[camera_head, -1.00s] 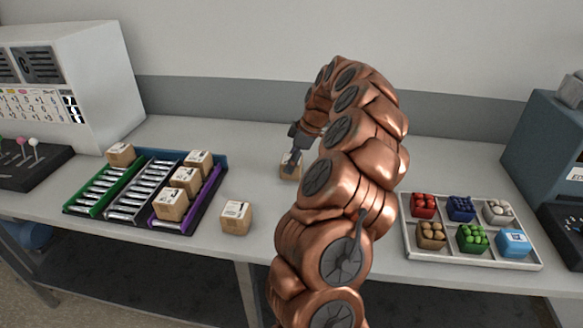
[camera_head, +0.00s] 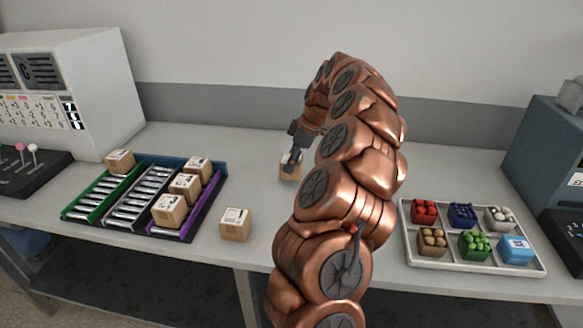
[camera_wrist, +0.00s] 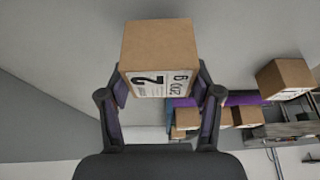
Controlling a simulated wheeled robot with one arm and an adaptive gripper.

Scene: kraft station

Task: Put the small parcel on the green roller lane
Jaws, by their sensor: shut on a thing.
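My gripper (camera_head: 292,157) is shut on a small brown parcel (camera_head: 289,172) over the back middle of the table, partly hidden by the gripper. In the wrist view the parcel (camera_wrist: 160,48) sits between both fingers, its white label showing a 2. I cannot tell whether it touches the table. The green roller lane (camera_head: 84,209) is the leftmost of three lanes on the rack, left of my gripper. One parcel (camera_head: 120,161) stands at its far end; the rest of its rollers are bare.
The middle lane (camera_head: 143,194) is empty. The purple lane (camera_head: 212,190) holds three parcels. A larger loose parcel (camera_head: 235,224) stands between the rack and my arm. A tray (camera_head: 412,247) of small coloured boxes lies at right.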

